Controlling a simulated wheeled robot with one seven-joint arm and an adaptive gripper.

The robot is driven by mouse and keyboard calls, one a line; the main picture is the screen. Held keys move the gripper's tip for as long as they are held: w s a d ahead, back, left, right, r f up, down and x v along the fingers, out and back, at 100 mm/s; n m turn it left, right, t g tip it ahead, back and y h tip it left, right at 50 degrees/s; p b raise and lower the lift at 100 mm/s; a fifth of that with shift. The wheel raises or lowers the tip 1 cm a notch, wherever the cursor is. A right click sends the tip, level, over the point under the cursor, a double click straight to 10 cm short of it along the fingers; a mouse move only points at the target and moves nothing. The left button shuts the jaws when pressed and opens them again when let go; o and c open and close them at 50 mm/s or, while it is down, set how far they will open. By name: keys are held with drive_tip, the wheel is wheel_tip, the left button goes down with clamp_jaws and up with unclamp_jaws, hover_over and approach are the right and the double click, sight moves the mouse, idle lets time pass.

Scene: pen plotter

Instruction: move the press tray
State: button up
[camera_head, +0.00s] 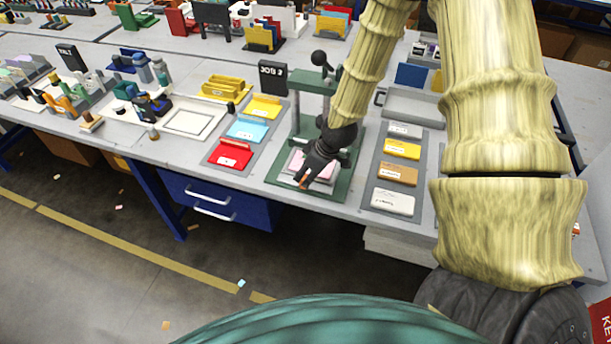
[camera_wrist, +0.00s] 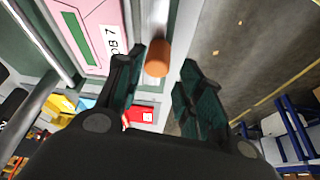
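The green press (camera_head: 310,125) stands on the workbench, with a black-knobbed lever on top. A pale tray with a pink block (camera_head: 322,168) marked JOB 7 sits low in the press; the pink block (camera_wrist: 90,22) also shows at the upper left of the wrist view. A small orange-brown knob (camera_wrist: 158,57) sticks out at the tray's front. My gripper (camera_head: 305,175) is at the front of the press. In the wrist view my gripper (camera_wrist: 160,62) is open, with the knob between its fingertips and a gap on the right. Contact with the left finger is unclear.
Red, blue and yellow cards (camera_head: 246,130) lie on a rack left of the press. A rack of labelled cards (camera_head: 400,149) lies to its right. A JOB 2 sign (camera_head: 272,77) stands behind. The floor in front of the bench is mostly clear.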

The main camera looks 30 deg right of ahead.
drive_tip(key=v, duration=0.9)
drive_tip(key=shift+s+r, duration=0.2)
drive_tip(key=shift+r, duration=0.05)
idle(0.4)
drive_tip(key=s+a+f+m+g, duration=0.1)
drive_tip(key=s+a+f, duration=0.3)
drive_tip(key=s+f, duration=0.5)
drive_tip(key=s+a+f+m+g+h+b, duration=0.1)
drive_tip(key=s+a+f+m, duration=0.2)
drive_tip(key=s+f, duration=0.5)
drive_tip(key=s+a+f+m+g+h, duration=0.1)
drive_tip(key=s+a+f+m, duration=0.1)
drive_tip(key=s+a+f, duration=0.4)
drive_tip(key=s+f, duration=0.3)
drive_tip(key=f, duration=0.2)
drive_tip(key=shift+s+g+b, duration=0.35)
drive_tip(key=shift+g+b, duration=0.05)
drive_tip(key=shift+a, duration=0.1)
drive_tip(key=shift+c, duration=0.3)
